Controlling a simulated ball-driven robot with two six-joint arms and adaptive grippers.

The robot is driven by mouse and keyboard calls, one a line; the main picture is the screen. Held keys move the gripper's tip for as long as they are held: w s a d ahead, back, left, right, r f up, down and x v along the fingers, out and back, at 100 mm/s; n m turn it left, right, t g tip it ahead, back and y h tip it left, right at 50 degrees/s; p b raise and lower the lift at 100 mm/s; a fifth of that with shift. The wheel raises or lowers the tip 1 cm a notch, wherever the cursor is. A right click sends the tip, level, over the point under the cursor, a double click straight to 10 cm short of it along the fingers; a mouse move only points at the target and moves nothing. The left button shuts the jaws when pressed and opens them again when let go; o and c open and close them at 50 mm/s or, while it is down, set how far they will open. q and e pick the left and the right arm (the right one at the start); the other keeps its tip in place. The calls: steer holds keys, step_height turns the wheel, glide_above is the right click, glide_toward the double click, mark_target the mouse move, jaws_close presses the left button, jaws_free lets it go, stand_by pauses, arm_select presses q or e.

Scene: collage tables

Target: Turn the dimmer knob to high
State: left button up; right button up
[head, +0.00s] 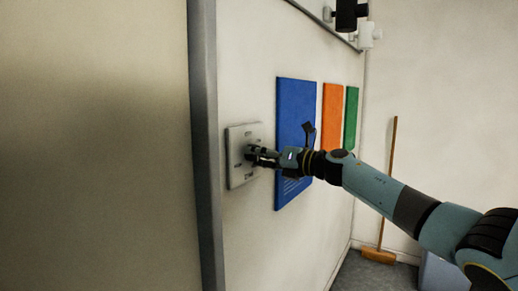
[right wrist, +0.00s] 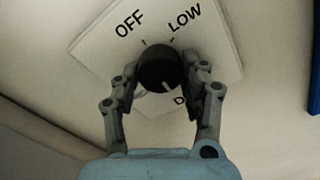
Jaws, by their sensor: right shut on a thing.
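A pale square dimmer plate (head: 236,176) is fixed to the wall left of the blue panel. In the right wrist view the plate (right wrist: 215,35) carries the words OFF and LOW along its top and a partly covered word starting with D lower down. The round black knob (right wrist: 156,66) sits at its middle, its white pointer line directed down and slightly right, away from OFF and LOW. My right gripper (head: 253,156) is at the plate, its fingers (right wrist: 161,82) shut on the knob from both sides. No HIGH label is readable. My left gripper is out of view.
Blue (head: 290,105), orange (head: 332,105) and green (head: 351,115) panels hang on the wall to the right. A grey vertical post (head: 204,130) stands just left of the plate. A broom (head: 379,254) leans in the far corner.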

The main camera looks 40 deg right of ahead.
steer(key=m+p, duration=0.2)
steer(key=m, duration=0.9)
steer(key=shift+m, duration=0.3)
stand_by(0.4)
steer(key=o, duration=1.2)
steer(key=shift+s, duration=0.1)
steer(key=v, duration=1.2)
steer(key=shift+d, duration=0.1)
